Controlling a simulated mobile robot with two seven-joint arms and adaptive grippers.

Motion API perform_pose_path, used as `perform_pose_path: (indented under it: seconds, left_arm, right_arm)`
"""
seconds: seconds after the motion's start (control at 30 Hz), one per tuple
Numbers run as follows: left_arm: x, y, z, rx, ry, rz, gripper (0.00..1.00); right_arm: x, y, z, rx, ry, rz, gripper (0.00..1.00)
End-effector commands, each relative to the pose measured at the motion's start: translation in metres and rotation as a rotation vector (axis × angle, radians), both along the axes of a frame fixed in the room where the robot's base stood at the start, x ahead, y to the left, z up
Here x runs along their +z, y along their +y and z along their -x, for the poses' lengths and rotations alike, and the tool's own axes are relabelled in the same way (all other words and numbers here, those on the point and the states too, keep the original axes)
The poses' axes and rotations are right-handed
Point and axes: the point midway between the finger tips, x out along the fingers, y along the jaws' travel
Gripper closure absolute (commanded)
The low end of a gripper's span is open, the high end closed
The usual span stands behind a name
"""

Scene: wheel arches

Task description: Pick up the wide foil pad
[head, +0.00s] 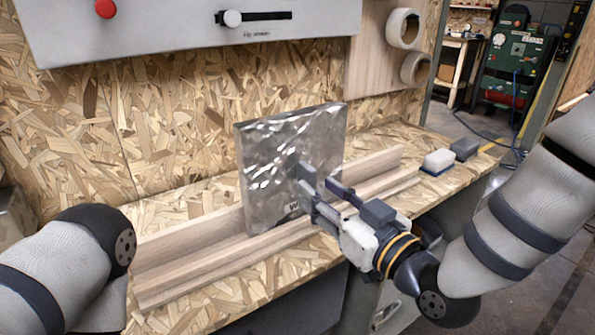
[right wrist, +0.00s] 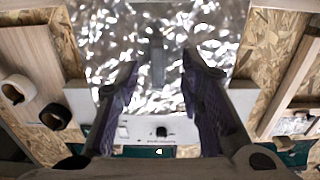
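The wide foil pad (head: 285,165) is a silvery, crinkled, flat panel. It stands upright, leaning slightly, in the wooden rail on the bench, with dark lettering near its lower right corner. My right gripper (head: 322,183) is in front of its right part, with fingers apart and nothing seen held. In the right wrist view the fingers (right wrist: 160,65) are spread and the foil (right wrist: 215,30) fills the upper middle beyond them. I cannot tell whether a finger touches the foil. Only links of my left arm show at lower left; its gripper is out of view.
The wooden rail (head: 215,262) runs along the bench. A white-topped block (head: 438,161) and a grey block (head: 464,149) sit at its right end. A grey panel (head: 180,25) with a red button and a black slider slot is behind. Two rolls (head: 403,28) hang on the wall.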

Motion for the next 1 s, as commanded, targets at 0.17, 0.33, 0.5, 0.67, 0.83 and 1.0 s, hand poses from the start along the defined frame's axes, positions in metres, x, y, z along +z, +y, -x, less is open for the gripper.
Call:
perform_pose_path:
  seconds: [0.17, 0.33, 0.5, 0.67, 0.83, 1.0]
  left_arm:
    - [-0.004, 0.000, 0.004, 0.000, 0.013, 0.001, 0.54]
    - [-0.004, 0.000, 0.004, 0.000, 0.014, 0.000, 0.54]
    - [-0.004, 0.000, 0.004, -0.001, 0.013, 0.001, 0.54]
    - [-0.004, 0.000, 0.004, -0.001, 0.013, 0.000, 0.54]
    - [-0.004, 0.000, 0.004, -0.001, 0.013, 0.000, 0.54]
    - [-0.004, 0.000, 0.004, -0.001, 0.012, 0.001, 0.54]
  right_arm:
    - [-0.005, 0.019, -0.028, 0.001, 0.001, 0.000, 0.65]
    - [-0.004, 0.024, -0.036, -0.001, 0.002, 0.000, 0.65]
    - [-0.004, 0.024, -0.036, -0.001, 0.002, 0.001, 0.74]
    - [-0.004, 0.024, -0.036, -0.001, 0.001, 0.001, 1.00]
    - [-0.003, 0.024, -0.035, -0.001, 0.001, 0.001, 1.00]
    - [-0.001, 0.023, -0.035, -0.001, 0.000, 0.000, 1.00]
